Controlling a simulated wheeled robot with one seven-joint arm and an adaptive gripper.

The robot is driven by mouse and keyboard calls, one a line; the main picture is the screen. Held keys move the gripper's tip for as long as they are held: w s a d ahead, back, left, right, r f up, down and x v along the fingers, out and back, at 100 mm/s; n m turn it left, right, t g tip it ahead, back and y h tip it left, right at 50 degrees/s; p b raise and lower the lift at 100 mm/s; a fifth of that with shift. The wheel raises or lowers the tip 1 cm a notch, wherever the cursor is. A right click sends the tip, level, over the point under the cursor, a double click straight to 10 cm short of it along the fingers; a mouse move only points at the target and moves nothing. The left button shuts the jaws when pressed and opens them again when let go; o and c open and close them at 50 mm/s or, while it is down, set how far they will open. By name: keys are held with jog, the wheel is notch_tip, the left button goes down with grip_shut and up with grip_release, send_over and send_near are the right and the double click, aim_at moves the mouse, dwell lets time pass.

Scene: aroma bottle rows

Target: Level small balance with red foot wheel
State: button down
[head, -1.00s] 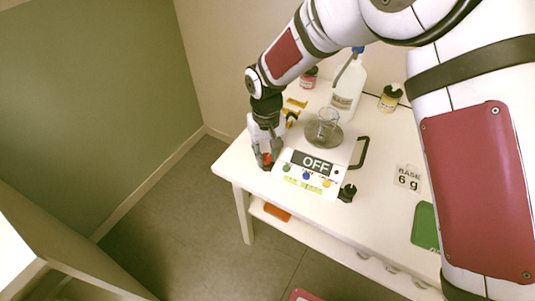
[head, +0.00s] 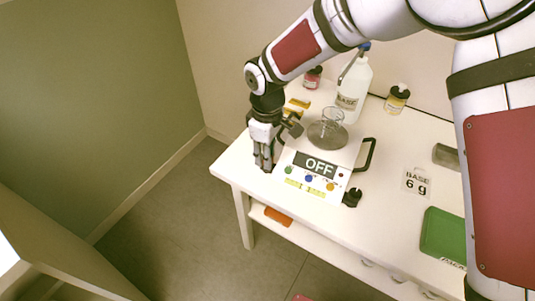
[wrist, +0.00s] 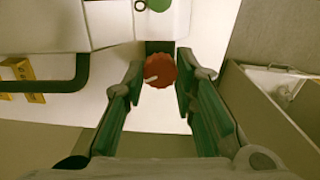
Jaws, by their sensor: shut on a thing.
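The small balance (head: 343,158) stands on the white table, its display reading OFF. A yellow-green level strip (head: 305,190) lies along its front; its bubble is too small to read. The red foot wheel (wrist: 160,70), with a pale mark, shows between my fingertips in the wrist view. My gripper (wrist: 160,75) is shut on it, one finger on each side. In the head view my gripper (head: 265,165) points down at the balance's front left corner and hides the red wheel. A black foot wheel (head: 352,196) sits at the front right corner.
A glass beaker (head: 332,117) stands on the round pan. Behind are a BASE bottle (head: 350,95), a red jar (head: 312,78) and a yellow jar (head: 396,99). A "BASE 6 g" card (head: 416,182) and a green tray (head: 444,235) lie to the right.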

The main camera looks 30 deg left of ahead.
jog(key=shift+n, duration=0.5)
jog(key=c, duration=1.3)
grip_release()
notch_tip(320, 180, up, 12)
